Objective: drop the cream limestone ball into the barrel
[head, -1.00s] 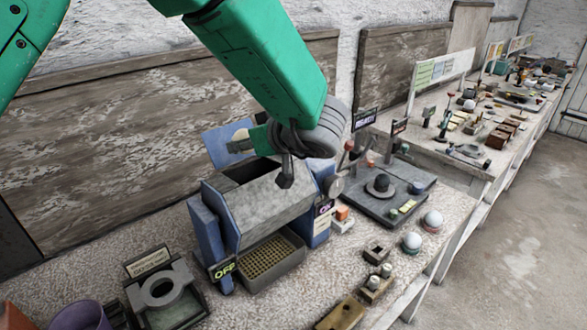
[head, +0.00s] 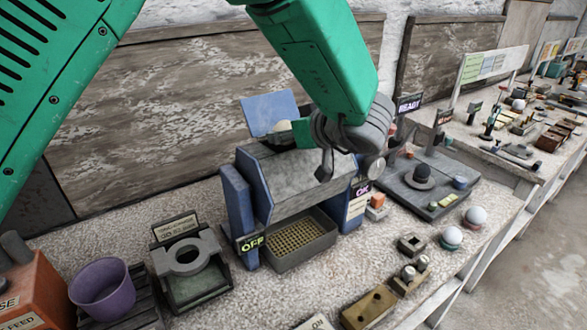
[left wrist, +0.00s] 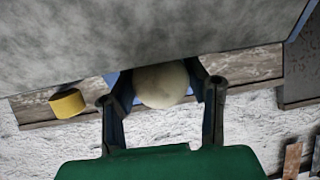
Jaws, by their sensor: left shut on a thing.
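In the left wrist view the pale round ball (left wrist: 160,85) sits between both fingers of the gripper (left wrist: 163,92). The machine's grey, sloped body (head: 300,190) appears to be the barrel. An upright blue flap (head: 268,110) stands behind it. Its top opening is largely hidden, so I cannot tell whether the ball is over it. My right gripper is not in view.
A tray with a yellowish grid (head: 295,240) lies under the machine. An "OFF" sign (head: 250,242) stands at its front left. A purple cup (head: 103,288) and a grey ring fixture (head: 186,255) are to the left. Two white balls (head: 475,216) sit on small stands at right.

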